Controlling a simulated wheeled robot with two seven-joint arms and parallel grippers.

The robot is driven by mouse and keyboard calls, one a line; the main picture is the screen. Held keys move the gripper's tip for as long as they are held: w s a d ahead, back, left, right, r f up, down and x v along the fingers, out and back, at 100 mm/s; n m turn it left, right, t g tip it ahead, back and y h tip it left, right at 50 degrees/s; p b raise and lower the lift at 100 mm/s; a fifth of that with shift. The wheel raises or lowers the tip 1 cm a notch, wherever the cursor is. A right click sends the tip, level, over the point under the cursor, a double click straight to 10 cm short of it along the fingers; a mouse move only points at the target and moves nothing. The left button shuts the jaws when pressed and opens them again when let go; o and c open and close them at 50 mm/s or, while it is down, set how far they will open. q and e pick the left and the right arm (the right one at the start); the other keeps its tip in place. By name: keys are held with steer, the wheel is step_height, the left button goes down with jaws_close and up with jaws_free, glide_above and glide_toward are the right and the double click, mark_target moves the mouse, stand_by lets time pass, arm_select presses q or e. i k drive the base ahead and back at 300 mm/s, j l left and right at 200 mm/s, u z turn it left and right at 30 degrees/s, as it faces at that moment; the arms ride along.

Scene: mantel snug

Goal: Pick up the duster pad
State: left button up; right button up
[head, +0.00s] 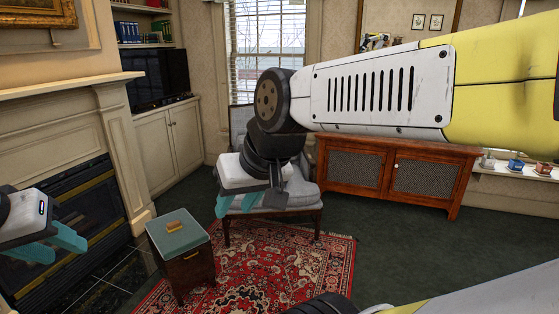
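A small tan-yellow block, which looks like the duster pad (175,226), lies on the green-grey top of a dark wooden box (161,245) in front of the fireplace. My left gripper (50,246) is at the left edge, left of the box and apart from the pad. Its two teal fingers are spread with nothing seen between them. My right gripper (236,205) hangs in front of the armchair, right of and beyond the pad in the picture. Its teal fingers are apart and look empty.
A patterned red rug (275,262) lies right of the box. A grey armchair (300,196) stands behind my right gripper. A fireplace (80,205) borders the left side. A wooden cabinet (435,178) stands along the back wall. Green carpet (400,245) is clear at right.

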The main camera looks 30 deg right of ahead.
mark_target(172, 227)
steer(key=i+j+z, duration=0.1)
steer(key=i+j, duration=0.4)
steer(key=i, duration=0.35)
steer(key=i+j+z, duration=0.15)
steer(key=i+j, duration=0.45)
steer(key=i, duration=0.2)
steer(key=i+j+z, duration=0.1)
steer(key=i+j, duration=0.55)
steer(key=i, duration=0.15)
